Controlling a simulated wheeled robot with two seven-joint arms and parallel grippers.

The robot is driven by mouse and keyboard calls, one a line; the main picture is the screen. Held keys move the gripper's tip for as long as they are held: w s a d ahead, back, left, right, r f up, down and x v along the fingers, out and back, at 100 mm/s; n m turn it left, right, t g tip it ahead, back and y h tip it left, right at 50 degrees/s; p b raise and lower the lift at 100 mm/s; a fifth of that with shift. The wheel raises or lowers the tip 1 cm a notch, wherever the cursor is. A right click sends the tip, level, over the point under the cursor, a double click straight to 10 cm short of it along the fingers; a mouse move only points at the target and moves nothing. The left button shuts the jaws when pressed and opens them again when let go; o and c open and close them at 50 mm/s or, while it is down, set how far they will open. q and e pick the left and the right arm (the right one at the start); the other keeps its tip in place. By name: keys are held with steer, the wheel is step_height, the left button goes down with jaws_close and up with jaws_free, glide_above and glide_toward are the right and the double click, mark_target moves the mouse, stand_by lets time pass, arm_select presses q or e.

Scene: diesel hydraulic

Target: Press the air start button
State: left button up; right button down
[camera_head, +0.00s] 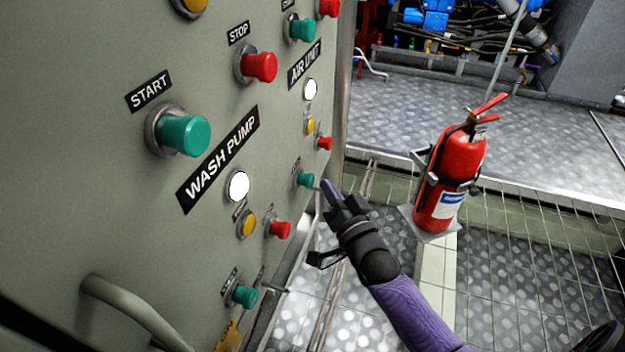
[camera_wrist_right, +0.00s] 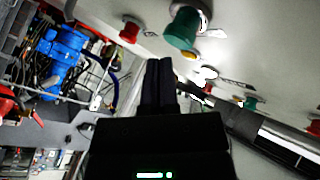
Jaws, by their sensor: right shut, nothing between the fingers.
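A grey control panel (camera_head: 100,210) fills the left of the head view. The "AIR UNIT" label (camera_head: 304,65) is on its far right side. Below it is a green button (camera_head: 305,180) with a small, unreadable tag; another green button (camera_head: 302,28) sits above the label. I cannot tell for certain which is the air start button. My right gripper (camera_head: 330,190) is shut and empty, its fingertips just right of the lower green button; contact cannot be made out. In the wrist view the shut fingers (camera_wrist_right: 159,70) point toward the panel, below a large green button (camera_wrist_right: 182,28). My left gripper is out of view.
Red buttons (camera_head: 325,143), a white lamp (camera_head: 310,89) and a yellow button (camera_head: 310,125) lie close by. A handle (camera_head: 135,310) sticks out at the lower left. A red fire extinguisher (camera_head: 450,180) stands right of my arm. Metal floor lies between.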

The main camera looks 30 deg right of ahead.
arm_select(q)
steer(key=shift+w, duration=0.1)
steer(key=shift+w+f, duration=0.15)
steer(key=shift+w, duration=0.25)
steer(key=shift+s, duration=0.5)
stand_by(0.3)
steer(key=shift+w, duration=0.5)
arm_select(e)
steer(key=shift+w+a, duration=0.25)
steer(key=shift+w, duration=0.05)
